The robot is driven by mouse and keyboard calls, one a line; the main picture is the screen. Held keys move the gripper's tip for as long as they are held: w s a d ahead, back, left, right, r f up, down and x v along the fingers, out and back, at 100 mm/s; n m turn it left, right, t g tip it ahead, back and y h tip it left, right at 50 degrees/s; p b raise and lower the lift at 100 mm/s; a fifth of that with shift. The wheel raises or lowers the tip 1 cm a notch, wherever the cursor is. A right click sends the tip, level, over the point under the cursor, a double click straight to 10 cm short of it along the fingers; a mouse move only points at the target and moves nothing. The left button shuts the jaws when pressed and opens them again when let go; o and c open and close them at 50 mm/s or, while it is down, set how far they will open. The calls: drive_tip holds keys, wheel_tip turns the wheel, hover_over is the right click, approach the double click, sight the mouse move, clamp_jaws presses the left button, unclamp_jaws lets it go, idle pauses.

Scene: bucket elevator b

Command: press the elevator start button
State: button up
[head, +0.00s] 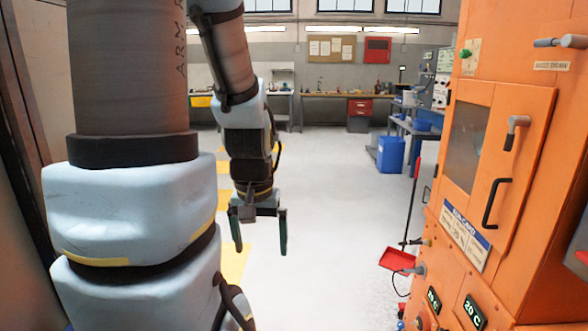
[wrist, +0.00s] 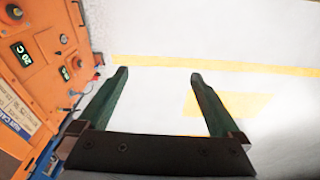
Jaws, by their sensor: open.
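An orange machine cabinet (head: 476,204) stands at the right in the head view. A round green button (head: 466,53) sits near its upper left edge; no label saying start can be read. My gripper (head: 260,250) hangs fingers down at mid-frame, left of the cabinet and well apart from it. Its two dark green fingers are spread with nothing between them. In the wrist view my gripper (wrist: 158,78) is over bare floor, with the cabinet (wrist: 40,75) at the left. A round red button or knob (wrist: 15,11) shows there near the top left corner; the green button does not show.
The cabinet has a windowed door with a black handle (head: 494,203), lever handles and lit displays (head: 475,312). A red dustpan (head: 397,259) and a blue bin (head: 391,154) stand left of it. The pale floor (head: 325,215) ahead is clear, with workbenches behind.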

clamp_jaws()
idle(0.8)
idle(1.0)
